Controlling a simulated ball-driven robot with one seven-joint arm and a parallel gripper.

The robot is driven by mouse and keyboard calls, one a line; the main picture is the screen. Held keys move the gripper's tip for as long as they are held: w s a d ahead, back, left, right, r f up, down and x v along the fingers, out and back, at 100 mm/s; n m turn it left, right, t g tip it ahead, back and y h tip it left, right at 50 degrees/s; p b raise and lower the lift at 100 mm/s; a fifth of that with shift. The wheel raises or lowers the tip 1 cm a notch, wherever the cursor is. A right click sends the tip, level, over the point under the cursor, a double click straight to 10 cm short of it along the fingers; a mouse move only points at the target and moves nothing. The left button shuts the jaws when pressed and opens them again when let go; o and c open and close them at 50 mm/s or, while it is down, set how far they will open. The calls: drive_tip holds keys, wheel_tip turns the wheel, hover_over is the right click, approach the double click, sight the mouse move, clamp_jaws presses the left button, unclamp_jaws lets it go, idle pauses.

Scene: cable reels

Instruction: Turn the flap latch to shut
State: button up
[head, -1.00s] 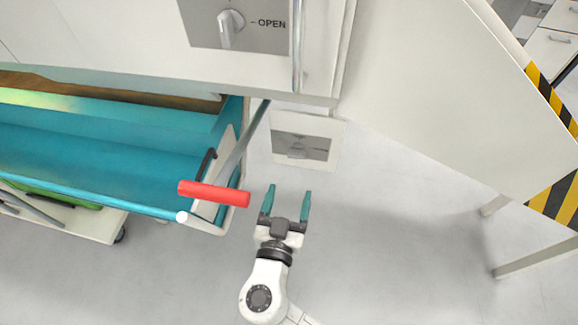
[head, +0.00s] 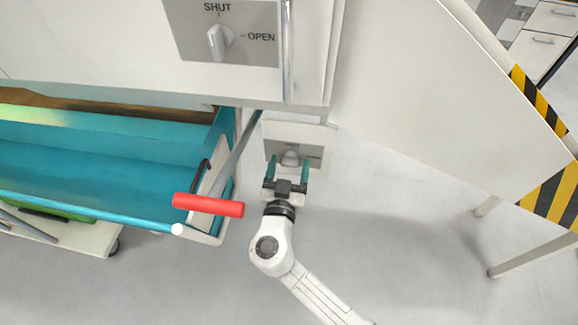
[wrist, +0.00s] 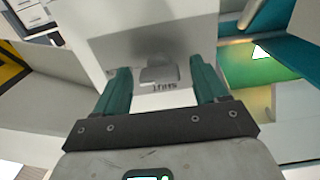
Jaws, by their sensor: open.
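A flap latch knob (head: 291,157) sits on a grey plate on a small white panel (head: 327,140), low beside the blue drawer. In the wrist view the knob (wrist: 158,73) is grey, with an upside-down SHUT label just below it. Its exact turn angle is hard to tell. My gripper (head: 289,160) is open and empty, its teal fingers pointing at the panel. In the wrist view my gripper (wrist: 163,85) has one finger on each side of the knob, with gaps; I see no contact.
A second knob (head: 220,42), with SHUT above and OPEN to its right, is on the upper cabinet front. A blue drawer (head: 110,165) stands open at left. A red bar (head: 208,205) juts out near my gripper's left. Clear floor (head: 400,240) lies right.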

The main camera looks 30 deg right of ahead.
drive_tip(key=c, duration=1.1)
drive_tip(key=shift+o, duration=0.2)
drive_tip(key=shift+f+n+b, duration=0.1)
drive_tip(key=shift+n+b, duration=0.2)
drive_tip(key=n+b, duration=0.3)
drive_tip(key=n, duration=0.5)
drive_tip(key=shift+b, duration=0.3)
drive_tip(key=n, duration=0.4)
drive_tip(key=shift+n, duration=0.3)
drive_tip(key=shift+n+p, duration=0.7)
drive_tip(key=shift+n, duration=1.7)
